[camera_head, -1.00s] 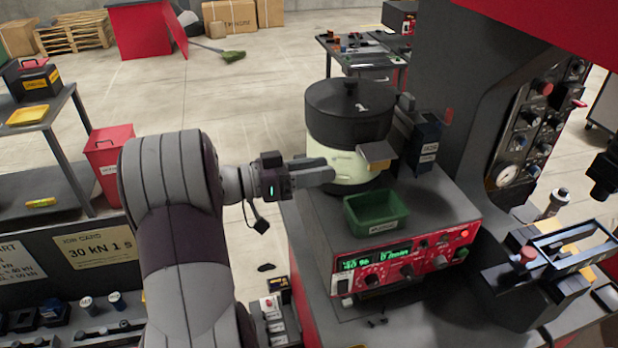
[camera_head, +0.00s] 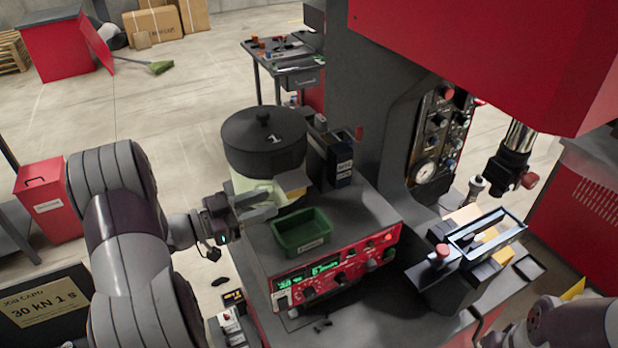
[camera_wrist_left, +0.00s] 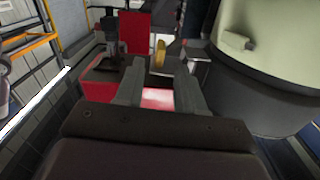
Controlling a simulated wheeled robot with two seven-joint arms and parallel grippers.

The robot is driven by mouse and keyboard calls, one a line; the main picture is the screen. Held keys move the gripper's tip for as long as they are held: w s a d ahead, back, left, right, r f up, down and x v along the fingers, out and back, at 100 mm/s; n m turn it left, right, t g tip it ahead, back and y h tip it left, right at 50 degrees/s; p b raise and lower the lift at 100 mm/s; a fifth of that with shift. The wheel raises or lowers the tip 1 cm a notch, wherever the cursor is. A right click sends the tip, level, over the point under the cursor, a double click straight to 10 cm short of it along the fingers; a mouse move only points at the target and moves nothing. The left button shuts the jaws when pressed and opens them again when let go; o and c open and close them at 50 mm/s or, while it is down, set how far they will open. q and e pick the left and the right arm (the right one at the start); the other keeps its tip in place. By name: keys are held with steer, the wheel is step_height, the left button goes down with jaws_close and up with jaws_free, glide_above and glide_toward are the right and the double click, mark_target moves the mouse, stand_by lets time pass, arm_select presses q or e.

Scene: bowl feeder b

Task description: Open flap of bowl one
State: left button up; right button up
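Bowl one (camera_head: 264,143) stands on the red-fronted feeder base, with a black top marked 1 and a pale lower body. A small tan-grey flap (camera_head: 292,181) juts out at its front right. My left gripper (camera_head: 262,205) is in front of the pale body, just left of and below the flap. Its fingers are apart and empty in the left wrist view (camera_wrist_left: 158,92). There the pale bowl body (camera_wrist_left: 275,75) fills the right side, with a small tab (camera_wrist_left: 236,41) on it. I cannot tell whether the fingers touch the bowl. My right gripper is out of view.
A green bin (camera_head: 301,232) sits on the feeder base below the flap, close to my left gripper. A dark box (camera_head: 335,160) stands right of the bowl. A red-knobbed fixture (camera_head: 465,265) is at the right, under the red press (camera_head: 500,60).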

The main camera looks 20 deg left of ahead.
mark_target(306, 188)
arm_select(q)
steer(key=p+x, duration=0.4)
steer(key=x, duration=0.5)
steer(key=shift+r, duration=0.15)
steer(key=shift+w+d, duration=0.25)
steer(key=shift+w, duration=0.05)
steer(key=shift+p, duration=0.3)
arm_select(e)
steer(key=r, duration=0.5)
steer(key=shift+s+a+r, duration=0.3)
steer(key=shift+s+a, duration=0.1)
